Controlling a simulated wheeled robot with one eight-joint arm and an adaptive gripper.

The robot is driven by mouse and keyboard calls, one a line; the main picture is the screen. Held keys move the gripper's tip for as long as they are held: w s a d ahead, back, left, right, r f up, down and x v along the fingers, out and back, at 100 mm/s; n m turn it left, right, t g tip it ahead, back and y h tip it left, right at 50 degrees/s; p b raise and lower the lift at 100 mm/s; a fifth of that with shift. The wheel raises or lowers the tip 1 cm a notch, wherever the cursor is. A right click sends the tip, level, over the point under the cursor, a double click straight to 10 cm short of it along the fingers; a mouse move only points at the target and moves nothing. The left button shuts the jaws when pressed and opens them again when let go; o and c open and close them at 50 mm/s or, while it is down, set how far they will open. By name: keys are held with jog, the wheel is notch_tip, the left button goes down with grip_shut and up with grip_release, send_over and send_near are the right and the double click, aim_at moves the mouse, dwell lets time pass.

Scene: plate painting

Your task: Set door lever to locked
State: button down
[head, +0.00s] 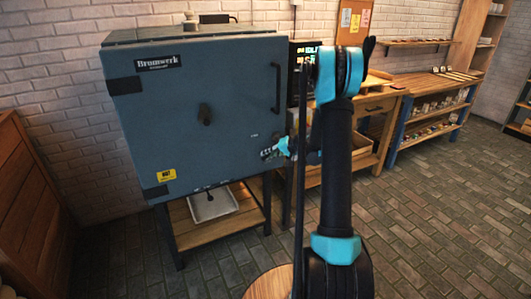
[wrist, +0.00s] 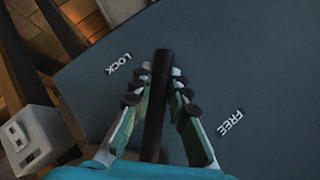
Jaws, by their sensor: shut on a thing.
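The blue-grey kiln door (head: 170,95) is closed at the left of the head view. In the wrist view the dark door lever (wrist: 164,64) is a straight bar pointing up the picture, between the white LOCK label (wrist: 119,64) on its left and the FREE label (wrist: 231,122) on its right. My gripper (wrist: 161,80) is shut on the lever, one finger on each side. In the head view my gripper (head: 268,153) is at the door's lower right edge; the lever cannot be made out there.
A vertical handle (head: 277,88) and a central dark knob (head: 205,114) stick out of the door. A white tray (head: 213,205) sits on the wooden stand below. A wooden workbench (head: 375,104) stands right of the kiln. The brick floor (head: 430,220) at the right is clear.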

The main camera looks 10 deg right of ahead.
jog(key=w+d+f+n+t+h, duration=0.2)
jog(key=d+f+n+h, duration=0.1)
jog(key=d+h, duration=0.3)
jog(key=shift+n+h, duration=0.5)
jog(key=shift+h, duration=0.2)
jog(key=shift+d, duration=0.15)
jog(key=c, duration=1.5)
grip_release()
jog(key=shift+o, duration=0.2)
jog(key=shift+r, duration=0.1)
jog(key=a+v, duration=0.1)
jog(key=v, duration=1)
jog(key=shift+s+d+r, duration=0.3)
jog(key=shift+d+r, duration=0.05)
jog(key=shift+d, duration=0.15)
